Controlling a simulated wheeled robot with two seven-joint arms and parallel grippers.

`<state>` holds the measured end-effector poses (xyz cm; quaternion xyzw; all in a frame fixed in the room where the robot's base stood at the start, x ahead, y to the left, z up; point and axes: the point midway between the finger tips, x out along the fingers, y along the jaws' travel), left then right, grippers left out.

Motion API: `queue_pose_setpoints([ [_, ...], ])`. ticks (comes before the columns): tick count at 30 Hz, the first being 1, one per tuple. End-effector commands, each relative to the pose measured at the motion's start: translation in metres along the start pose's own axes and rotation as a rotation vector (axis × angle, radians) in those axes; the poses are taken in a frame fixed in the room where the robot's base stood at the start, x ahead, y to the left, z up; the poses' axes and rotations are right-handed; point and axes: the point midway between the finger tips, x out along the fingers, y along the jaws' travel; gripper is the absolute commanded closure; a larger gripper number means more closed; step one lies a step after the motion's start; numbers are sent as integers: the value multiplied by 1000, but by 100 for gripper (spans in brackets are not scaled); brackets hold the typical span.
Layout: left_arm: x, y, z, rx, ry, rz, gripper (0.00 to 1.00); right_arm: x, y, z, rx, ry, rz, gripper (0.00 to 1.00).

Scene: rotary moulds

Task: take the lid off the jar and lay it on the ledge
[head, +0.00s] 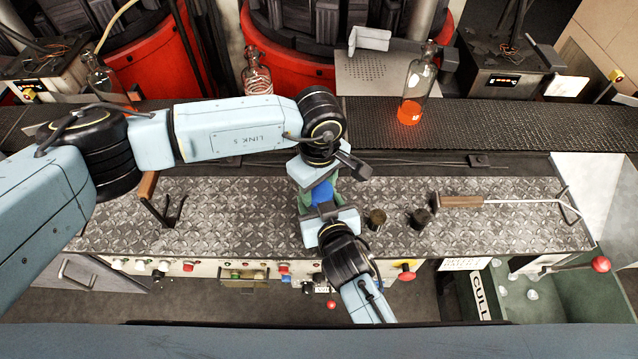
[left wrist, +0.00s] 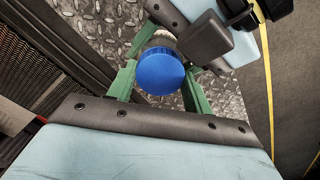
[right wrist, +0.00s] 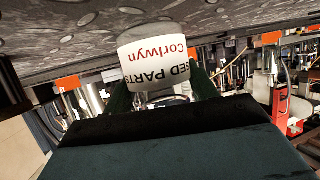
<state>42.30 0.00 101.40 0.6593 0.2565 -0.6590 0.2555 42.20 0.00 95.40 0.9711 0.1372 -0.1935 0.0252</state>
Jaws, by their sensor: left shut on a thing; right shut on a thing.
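The blue lid (head: 322,192) is between my two grippers over the middle of the tread-plate ledge (head: 240,222). In the left wrist view the lid (left wrist: 160,72) sits between the green fingers of my left gripper (left wrist: 160,85), which is shut on it. The jar (right wrist: 155,60), with a white label reading "Corlwyn", is between the green fingers of my right gripper (right wrist: 160,88), which is shut on it. The lid and my grippers hide most of the jar in the head view. I cannot tell whether the lid is still seated or whether the jar touches the ledge.
Two small dark cylinders (head: 376,219) (head: 419,218) stand right of my grippers. A wooden-handled rod (head: 462,201) lies farther right, and a dark tool (head: 165,208) is at left. A bottle with orange contents (head: 411,100) stands behind on the dark belt (head: 490,125). The ledge's left-middle is clear.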

Motion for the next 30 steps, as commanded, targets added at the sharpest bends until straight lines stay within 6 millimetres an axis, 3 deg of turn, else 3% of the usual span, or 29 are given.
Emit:
queue_pose_setpoints([
  [6, 0, 0, 0, -225, -2, 0, 77, 0, 0, 0, 1, 0, 0, 100],
  [16, 0, 0, 0, -247, -1, 0, 77, 0, 0, 0, 0, 0, 0, 100],
  [17, 0, 0, 0, -247, -1, 0, 46, 0, 0, 0, 0, 0, 0, 100],
  [21, 0, 0, 0, -246, -1, 0, 28, 0, 0, 0, 0, 0, 0, 100],
  [30, -2, 0, 0, -245, 0, 1, 28, 0, 0, 0, 0, 0, 0, 100],
])
